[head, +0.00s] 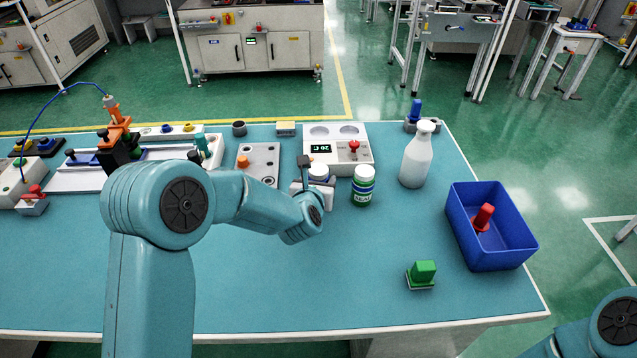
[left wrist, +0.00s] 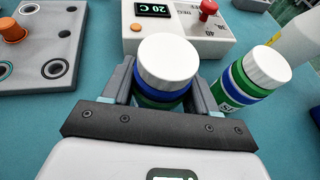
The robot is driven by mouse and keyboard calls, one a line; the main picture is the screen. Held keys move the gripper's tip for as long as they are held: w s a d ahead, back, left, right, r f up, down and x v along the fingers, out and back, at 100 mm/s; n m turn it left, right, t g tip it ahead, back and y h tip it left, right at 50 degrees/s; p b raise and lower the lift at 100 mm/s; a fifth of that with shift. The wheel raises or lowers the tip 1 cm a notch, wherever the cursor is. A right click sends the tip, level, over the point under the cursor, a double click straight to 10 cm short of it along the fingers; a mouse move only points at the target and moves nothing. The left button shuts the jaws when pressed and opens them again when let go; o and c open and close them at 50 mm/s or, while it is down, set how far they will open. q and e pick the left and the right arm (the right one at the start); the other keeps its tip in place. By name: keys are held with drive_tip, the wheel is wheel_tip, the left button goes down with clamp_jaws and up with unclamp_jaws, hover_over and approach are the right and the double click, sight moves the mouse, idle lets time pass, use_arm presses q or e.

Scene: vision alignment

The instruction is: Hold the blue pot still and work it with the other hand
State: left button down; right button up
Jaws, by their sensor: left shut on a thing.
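The blue pot (head: 319,172) stands on the table, with a round white lid on top. In the left wrist view the blue pot (left wrist: 167,65) sits between the two fingers, upright, its lid above them. My left gripper (head: 312,186) is shut on its body, and it also shows in the left wrist view (left wrist: 160,94). The lower part of the pot is hidden by the gripper and my arm. My right gripper is outside both views; only part of my right arm shows at the bottom right of the head view.
A green and blue pot with a white lid (head: 363,186) stands just right. Behind is a white device with a display (head: 338,148). A white bottle (head: 416,158), a blue bin (head: 509,252) with a red-handled thing, and a green block (head: 423,273) are farther right. The front middle is clear.

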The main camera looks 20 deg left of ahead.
use_arm(q)
drive_tip(key=shift+f, duration=0.1)
drive_tip(key=shift+f, duration=0.15)
drive_tip(key=shift+c, duration=1.5)
unclamp_jaws()
drive_tip(key=shift+r, duration=0.25)
drive_tip(key=b+v, duration=0.2)
drive_tip(key=v, duration=1)
drive_tip(key=shift+f, duration=0.2)
